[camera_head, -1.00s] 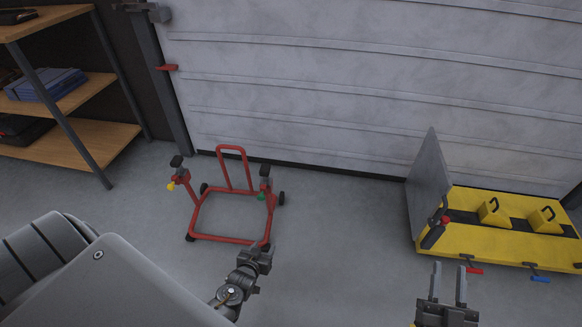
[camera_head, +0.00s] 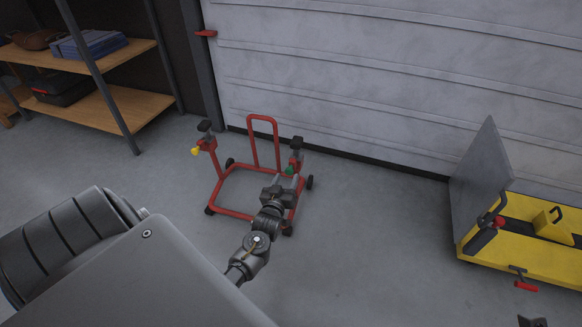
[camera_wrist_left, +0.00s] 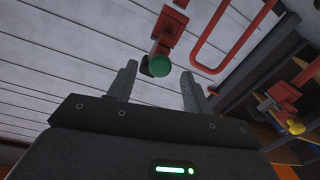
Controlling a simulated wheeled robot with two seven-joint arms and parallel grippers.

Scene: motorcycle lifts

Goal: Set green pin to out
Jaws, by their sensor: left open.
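The green pin (camera_head: 291,170) is a round green knob on the right upright of the red wheeled stand (camera_head: 234,213). In the left wrist view, the green pin (camera_wrist_left: 159,66) shows its round end toward me, between the fingertips in the picture. My left gripper (camera_head: 283,181) is open just in front of the pin, close to the right upright. In the left wrist view, its fingers (camera_wrist_left: 160,70) are spread with nothing held. I cannot tell how much depth separates them from the pin. Only a tip of my right gripper (camera_head: 532,321) shows at the bottom right.
A yellow pin (camera_head: 195,152) sits on the stand's left upright. A red hoop handle (camera_head: 262,120) rises at its back, near the grey wall. A yellow lift (camera_head: 540,262) with a grey plate stands right. Wooden shelves (camera_head: 125,92) stand left. The floor between stand and lift is clear.

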